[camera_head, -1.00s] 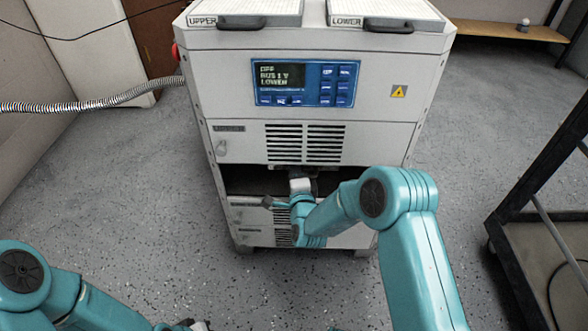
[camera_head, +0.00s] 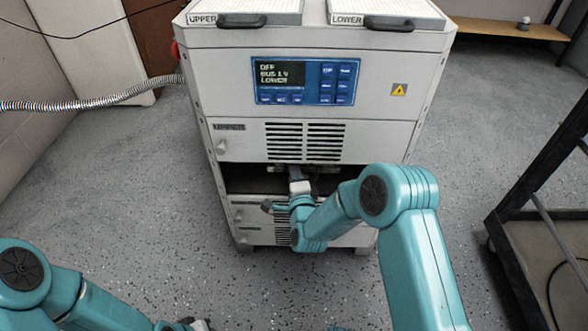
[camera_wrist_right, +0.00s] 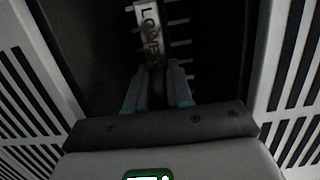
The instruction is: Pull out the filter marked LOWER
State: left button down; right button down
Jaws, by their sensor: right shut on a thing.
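The filter marked LOWER shows in the right wrist view as a pale plate (camera_wrist_right: 150,32) with dark letters, inside a dark slot. My right gripper (camera_wrist_right: 158,88) is shut at the near end of this plate, on a dark part between its fingers. In the head view my right gripper (camera_head: 299,176) reaches into the dark opening across the front of the grey cabinet (camera_head: 232,55). The arm and wrist hide much of the opening, and the filter cannot be made out there. My left gripper (camera_head: 190,324) barely shows at the bottom edge, and its fingers are not clear.
A vented panel marked UPPER (camera_head: 238,147) sits above the opening, and another vented panel (camera_head: 252,218) below it. Two lids with black handles are on top. A ribbed hose (camera_head: 110,100) runs left. A dark cart (camera_head: 535,190) stands right. The floor around is clear.

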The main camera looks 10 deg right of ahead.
jog(key=shift+s+a, duration=0.25)
jog(key=shift+s, duration=0.65)
jog(key=shift+s+a, duration=0.2)
jog(key=shift+s, duration=0.45)
jog(key=shift+s+a, duration=0.15)
jog(key=shift+s, duration=0.35)
jog(key=shift+s+a, duration=0.15)
jog(key=shift+s, duration=0.35)
jog(key=shift+s+a, duration=0.15)
jog(key=shift+s, duration=0.55)
jog(key=shift+s+a, duration=0.2)
jog(key=shift+s, duration=0.45)
jog(key=shift+s+a, duration=0.2)
jog(key=shift+s, duration=0.45)
jog(key=shift+s+a, duration=0.1)
jog(key=shift+s, duration=0.25)
jog(key=shift+s+a, duration=0.1)
jog(key=shift+s, duration=0.2)
jog(key=shift+s, duration=0.2)
